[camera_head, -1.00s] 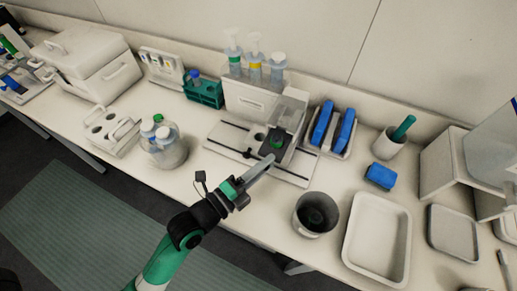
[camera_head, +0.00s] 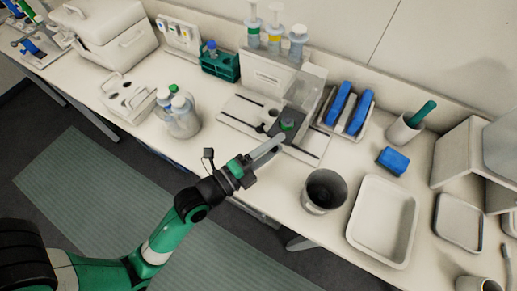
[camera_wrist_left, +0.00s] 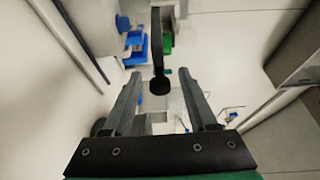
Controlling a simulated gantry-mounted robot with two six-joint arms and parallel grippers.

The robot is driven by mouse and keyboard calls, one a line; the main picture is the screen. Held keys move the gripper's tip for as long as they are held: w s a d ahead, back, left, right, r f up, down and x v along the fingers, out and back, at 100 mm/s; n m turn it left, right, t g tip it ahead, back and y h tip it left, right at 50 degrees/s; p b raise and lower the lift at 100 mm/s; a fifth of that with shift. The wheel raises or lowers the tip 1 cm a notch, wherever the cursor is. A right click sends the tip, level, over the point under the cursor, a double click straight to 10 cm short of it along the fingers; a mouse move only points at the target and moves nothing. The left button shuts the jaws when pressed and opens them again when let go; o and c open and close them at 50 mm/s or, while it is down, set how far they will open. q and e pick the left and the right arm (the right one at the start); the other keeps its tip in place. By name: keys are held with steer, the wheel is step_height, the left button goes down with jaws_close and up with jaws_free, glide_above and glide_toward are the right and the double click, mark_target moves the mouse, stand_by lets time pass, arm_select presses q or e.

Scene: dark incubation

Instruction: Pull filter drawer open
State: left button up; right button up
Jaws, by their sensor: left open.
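A white station with a flat base plate (camera_head: 240,108) and a clear box (camera_head: 305,92) stands near the middle of the bench in the head view. A dark block with a green top (camera_head: 287,125) sits at the box's front. My left gripper (camera_head: 279,142) is open, its fingers close in front of this block. In the left wrist view, a black rod with a round knob (camera_wrist_left: 159,84) appears between the two open fingers (camera_wrist_left: 159,75). I cannot tell whether they touch it, or which part is the filter drawer. My right gripper is not in view.
A dark-mouthed cup (camera_head: 324,190) and an empty white tray (camera_head: 383,222) are right of my left gripper. A jar with capped bottles (camera_head: 182,122) stands left. Blue items in a rack (camera_head: 348,108) are just right of the station.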

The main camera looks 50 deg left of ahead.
arm_select(q)
steer(key=s, duration=1.1)
steer(key=shift+s, duration=0.35)
